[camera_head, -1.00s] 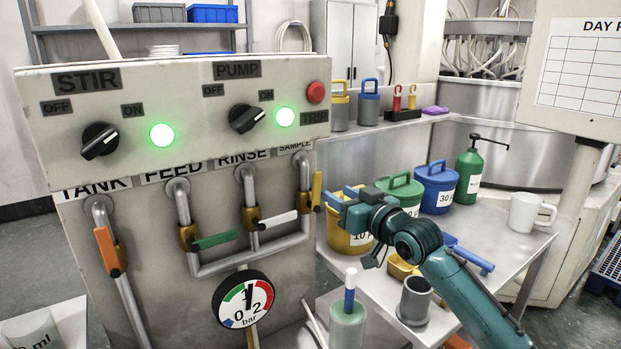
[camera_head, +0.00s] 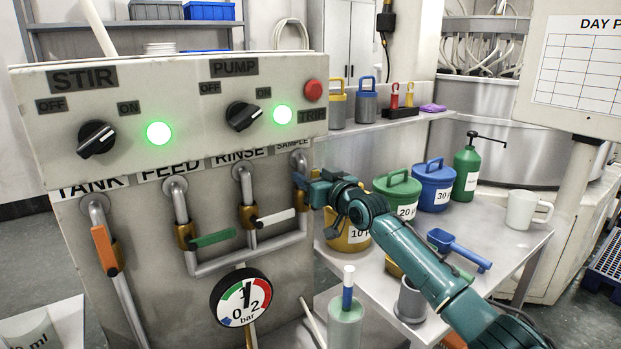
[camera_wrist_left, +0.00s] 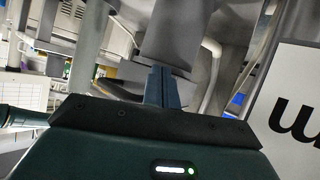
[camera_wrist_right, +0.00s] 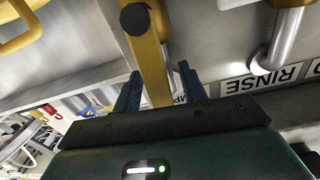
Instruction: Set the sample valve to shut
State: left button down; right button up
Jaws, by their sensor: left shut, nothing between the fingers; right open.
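The SAMPLE valve is the rightmost on the panel's front, under the SAMPLE label (camera_head: 292,144). In the head view its pipe (camera_head: 298,161) shows, but my right gripper (camera_head: 306,187) hides most of its yellow handle. In the right wrist view the yellow handle (camera_wrist_right: 152,57) runs between the two fingers of my right gripper (camera_wrist_right: 157,78), which are open with gaps on both sides. My left gripper (camera_wrist_left: 162,76) is outside the head view. In the left wrist view its fingers are together and empty.
The RINSE valve's white handle (camera_head: 276,217) is close left of my right gripper. The FEED valve has a green handle (camera_head: 213,239) and the TANK valve an orange one (camera_head: 104,249). A yellow bucket (camera_head: 345,238) stands just below my right forearm. A gauge (camera_head: 240,297) hangs below.

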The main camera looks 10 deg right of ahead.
jog(key=shift+c, duration=0.2)
grip_shut()
jog(key=shift+d+f+m, duration=0.1)
jog(key=shift+d+m, duration=0.05)
jog(key=shift+m, duration=0.15)
jog(key=m, duration=0.1)
jog(key=d, duration=0.1)
jog(key=m+b, duration=0.1)
jog(key=shift+w+d+f+m, duration=0.2)
jog(key=shift+w+f+m, duration=0.05)
jog(key=shift+w+m, duration=0.1)
pick_arm(q)
jog(key=shift+w+d+f+n+t+b, duration=0.15)
jog(key=shift+f+b, duration=0.25)
jog(key=shift+b, duration=0.25)
jog(key=shift+s+d+f+n+t+b, duration=0.15)
jog(key=shift+f+b, duration=0.25)
jog(key=shift+b, duration=0.25)
pick_arm(e)
jog(key=w+d+f+m, duration=0.1)
jog(key=d+f+m, duration=0.2)
jog(key=m, duration=1)
jog(key=shift+w+d+f, duration=0.3)
jog(key=shift+d+f, duration=0.1)
jog(key=shift+f, duration=1)
pick_arm(q)
jog(key=shift+w+a, duration=0.1)
jog(key=shift+w, duration=0.05)
pick_arm(e)
jog(key=shift+m, duration=0.35)
